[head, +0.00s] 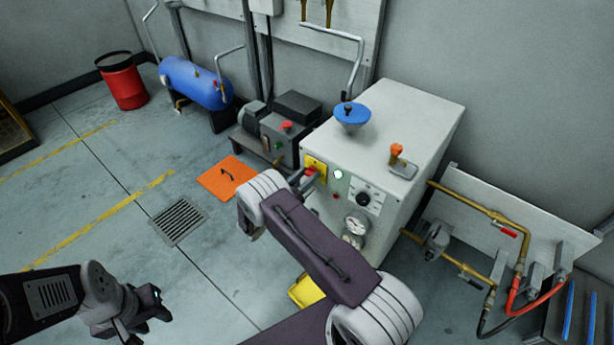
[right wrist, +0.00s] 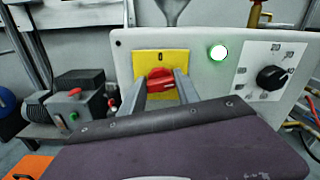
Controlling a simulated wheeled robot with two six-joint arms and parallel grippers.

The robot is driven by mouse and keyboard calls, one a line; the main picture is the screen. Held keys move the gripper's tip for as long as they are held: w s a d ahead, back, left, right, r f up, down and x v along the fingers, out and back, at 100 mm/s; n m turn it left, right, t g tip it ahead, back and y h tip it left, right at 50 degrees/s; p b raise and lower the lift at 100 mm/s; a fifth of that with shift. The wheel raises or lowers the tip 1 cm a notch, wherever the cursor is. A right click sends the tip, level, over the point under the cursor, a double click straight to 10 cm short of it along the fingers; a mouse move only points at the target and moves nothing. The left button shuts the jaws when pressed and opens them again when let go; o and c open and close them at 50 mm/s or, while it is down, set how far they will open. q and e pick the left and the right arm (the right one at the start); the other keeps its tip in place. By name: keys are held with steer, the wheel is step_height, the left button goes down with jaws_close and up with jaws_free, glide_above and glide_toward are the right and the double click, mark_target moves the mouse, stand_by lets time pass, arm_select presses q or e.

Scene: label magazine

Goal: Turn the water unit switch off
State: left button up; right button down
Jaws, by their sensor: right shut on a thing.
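The water unit is a white cabinet (head: 412,115) with a sloped front panel. Its red switch knob (right wrist: 161,79) sits on a yellow plate (right wrist: 178,57) with a "0" mark above the knob. In the head view the yellow plate (head: 317,166) is partly hidden by my right arm. My right gripper (right wrist: 160,88) has its fingers on either side of the red knob and is shut on it. A lamp (right wrist: 217,53) right of the plate glows green-white. My left gripper (head: 143,318) is low at the bottom left, away from the unit, with its fingers apart and empty.
A black dial (right wrist: 270,78) and a gauge (head: 356,223) are on the same panel. A blue funnel (head: 351,116) and an orange-handled valve (head: 398,155) stand on top. A motor unit (head: 280,130) is to the left; brass pipes (head: 485,211) run right. Open floor lies left.

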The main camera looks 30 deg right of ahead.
steer(key=n, duration=0.4)
steer(key=shift+n, duration=0.3)
steer(key=n, duration=0.3)
steer(key=shift+w+a+f+n, duration=0.1)
steer(key=shift+n, duration=0.2)
steer(key=n, duration=0.3)
steer(key=shift+f+n, duration=0.1)
steer(key=shift+n, duration=0.2)
steer(key=shift+f+n, duration=0.1)
steer(key=shift+n, duration=1.7)
steer(key=c, duration=0.9)
jaws_free()
steer(key=shift+w, duration=0.1)
steer(key=shift+a, duration=0.1)
